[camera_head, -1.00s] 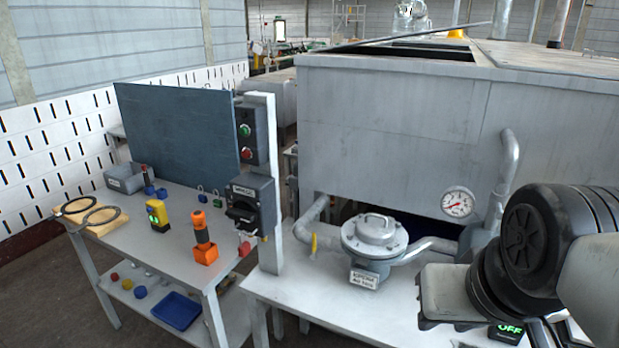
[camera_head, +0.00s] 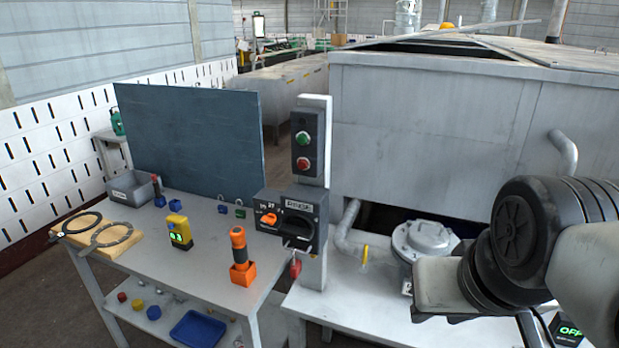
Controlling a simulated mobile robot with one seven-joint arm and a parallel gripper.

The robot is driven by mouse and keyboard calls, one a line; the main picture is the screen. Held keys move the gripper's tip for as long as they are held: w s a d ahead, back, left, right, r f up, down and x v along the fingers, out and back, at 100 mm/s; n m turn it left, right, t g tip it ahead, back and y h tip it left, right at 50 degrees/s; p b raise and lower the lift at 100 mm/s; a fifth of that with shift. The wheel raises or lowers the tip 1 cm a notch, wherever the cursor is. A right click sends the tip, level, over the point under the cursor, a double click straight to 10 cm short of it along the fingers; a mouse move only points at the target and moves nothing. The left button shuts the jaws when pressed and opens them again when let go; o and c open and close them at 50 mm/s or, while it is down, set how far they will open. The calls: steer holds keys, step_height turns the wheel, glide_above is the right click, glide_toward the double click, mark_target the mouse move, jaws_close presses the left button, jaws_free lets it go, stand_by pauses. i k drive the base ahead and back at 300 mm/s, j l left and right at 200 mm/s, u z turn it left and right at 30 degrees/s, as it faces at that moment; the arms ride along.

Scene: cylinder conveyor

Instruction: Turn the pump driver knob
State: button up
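The pump driver box (camera_head: 291,219) is a dark grey unit on a grey post, with a small label, an orange part on its left and a black rotary knob (camera_head: 296,229) on its front. The knob's exact angle is hard to read. My arm fills the right side of the view, to the right of the box and nearer to me. My gripper (camera_head: 445,290) shows only as a grey block at the arm's end; its fingers cannot be made out. It is well apart from the knob.
A button box (camera_head: 306,140) with a green and a red button sits above the knob. A red padlock (camera_head: 295,268) hangs below. An orange flashlight (camera_head: 239,250) and yellow meter (camera_head: 179,231) stand on the left table (camera_head: 205,280). A round pump housing (camera_head: 425,240) lies right.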

mark_target(271, 219)
steer(key=i+j, duration=0.1)
steer(key=j, duration=0.55)
steer(key=i+j+z, duration=0.1)
steer(key=j, duration=0.6)
steer(key=i+j+z, duration=0.1)
steer(key=j, duration=0.55)
steer(key=i+l, duration=0.4)
